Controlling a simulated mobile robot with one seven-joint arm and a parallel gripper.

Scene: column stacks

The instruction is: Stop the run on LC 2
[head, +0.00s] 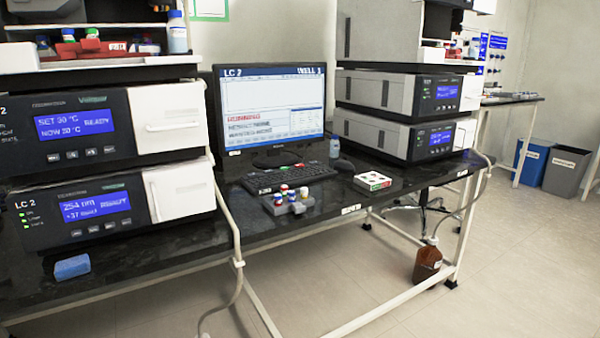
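The LC 2 computer monitor (272,106) stands in the middle of the black bench and shows "LC 2" at its top left, with a line of red text on a pale page. Its keyboard (289,176) lies in front of it, with a small mouse or bottle-like item (334,174) at its right. On the left, the LC 2 stack has an upper module (118,124) reading "SET 30 °C, NOW 30 °C, READY" and a lower module (112,207) labelled LC 2 reading "254 nm". My gripper is not in view.
A grey vial rack (300,203) with coloured caps and a white-and-green box (372,182) sit near the bench (330,214) front edge. A blue sponge (72,267) lies front left. A brown bottle (427,262) stands under the bench. The floor (500,260) at right is open.

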